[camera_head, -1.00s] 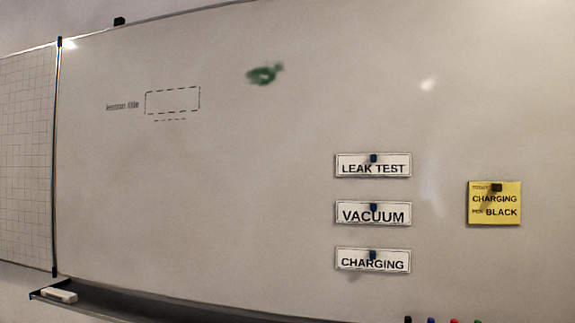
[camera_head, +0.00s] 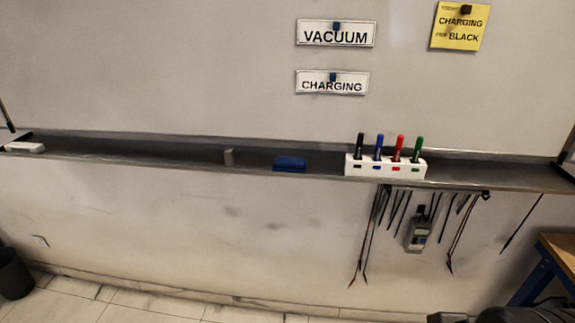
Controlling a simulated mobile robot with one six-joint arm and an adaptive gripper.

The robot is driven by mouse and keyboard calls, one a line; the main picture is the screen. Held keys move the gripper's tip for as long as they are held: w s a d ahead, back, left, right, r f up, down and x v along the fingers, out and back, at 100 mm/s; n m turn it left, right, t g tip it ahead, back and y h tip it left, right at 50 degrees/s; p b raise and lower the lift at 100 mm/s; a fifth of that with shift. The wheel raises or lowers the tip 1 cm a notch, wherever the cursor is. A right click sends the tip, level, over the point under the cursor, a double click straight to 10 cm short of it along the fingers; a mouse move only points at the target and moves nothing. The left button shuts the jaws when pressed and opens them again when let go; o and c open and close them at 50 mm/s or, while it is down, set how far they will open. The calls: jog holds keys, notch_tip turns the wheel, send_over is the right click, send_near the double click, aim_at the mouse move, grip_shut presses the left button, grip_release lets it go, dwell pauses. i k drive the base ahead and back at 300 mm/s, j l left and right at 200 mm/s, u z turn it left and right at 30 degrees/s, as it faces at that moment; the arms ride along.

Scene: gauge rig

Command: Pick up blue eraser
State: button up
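The blue eraser (camera_head: 290,163) lies on the dark tray ledge (camera_head: 190,152) under the whiteboard, left of the white marker holder. It is a low, dark blue block and nothing covers it. A dark shape at the bottom right edge may be part of my arm. My gripper cannot be made out in this view.
The marker holder (camera_head: 385,166) holds black, blue, red and green markers. Cables and a meter (camera_head: 419,230) hang below the ledge. A wooden bench (camera_head: 560,248) stands at right.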

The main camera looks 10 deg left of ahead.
aim_at(282, 164)
jog(key=i+j+z, duration=0.2)
jog(key=i+j, duration=0.25)
jog(key=j, duration=0.2)
jog(key=i+j+z, duration=0.1)
jog(key=j, duration=0.25)
jog(key=i+j+z, duration=0.1)
jog(key=i+j, duration=0.15)
jog(key=j, duration=0.15)
